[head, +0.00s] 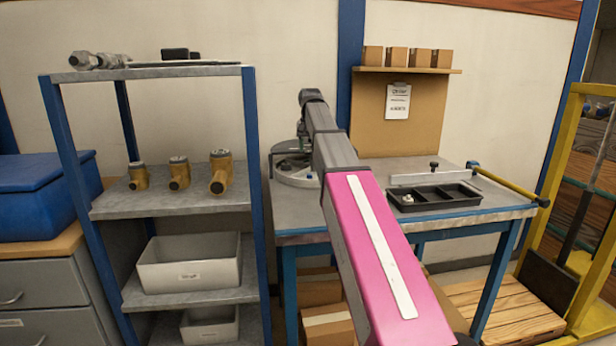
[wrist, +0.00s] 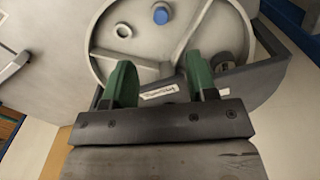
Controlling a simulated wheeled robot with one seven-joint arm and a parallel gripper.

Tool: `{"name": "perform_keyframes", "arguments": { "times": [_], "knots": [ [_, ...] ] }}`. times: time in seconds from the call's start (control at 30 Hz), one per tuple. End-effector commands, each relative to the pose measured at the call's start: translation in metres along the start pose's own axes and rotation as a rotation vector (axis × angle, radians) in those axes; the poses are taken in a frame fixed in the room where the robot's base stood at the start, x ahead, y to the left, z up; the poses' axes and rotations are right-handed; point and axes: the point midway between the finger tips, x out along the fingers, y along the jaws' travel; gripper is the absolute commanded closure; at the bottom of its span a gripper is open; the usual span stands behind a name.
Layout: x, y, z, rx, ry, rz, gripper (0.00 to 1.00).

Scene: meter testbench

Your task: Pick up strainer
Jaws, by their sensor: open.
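My gripper (wrist: 160,82) is open in the wrist view, with its two green fingers apart and nothing between their tips. It is over the near part of a round grey tray (wrist: 150,52) with raised dividers. A small dark round piece (wrist: 223,62) lies in the tray's right compartment, just beyond the right finger; it may be the strainer, but I cannot tell for sure. A blue round piece (wrist: 161,15) and a small pale ring (wrist: 123,31) are also in the tray. In the head view the round tray (head: 297,180) is partly hidden by my arm.
The workbench (head: 350,220) also holds a black divided tray (head: 435,197) at right. A shelf rack (head: 160,205) with several brass meters stands left of the bench. A brown board (head: 430,115) rises behind the bench, and a yellow frame (head: 575,120) stands at far right.

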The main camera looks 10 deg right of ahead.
Motion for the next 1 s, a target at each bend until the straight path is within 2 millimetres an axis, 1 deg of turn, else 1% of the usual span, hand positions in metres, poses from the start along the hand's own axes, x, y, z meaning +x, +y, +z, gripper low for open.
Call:
{"name": "perform_keyframes", "arguments": {
  "times": [0.17,0.33,0.4,0.57,0.9,1.0],
  "knots": [
    [0.021,0.0,0.001,0.0,-0.002,0.0,0.48],
    [0.046,0.0,0.001,0.0,-0.001,0.0,0.48],
    [0.052,0.0,0.001,0.0,-0.001,0.0,0.48],
    [0.06,-0.001,0.001,0.0,0.0,0.0,0.48],
    [0.102,-0.002,0.004,0.0,-0.001,0.0,0.48],
    [0.106,-0.002,0.003,0.0,0.0,0.0,0.48]
  ]
}}
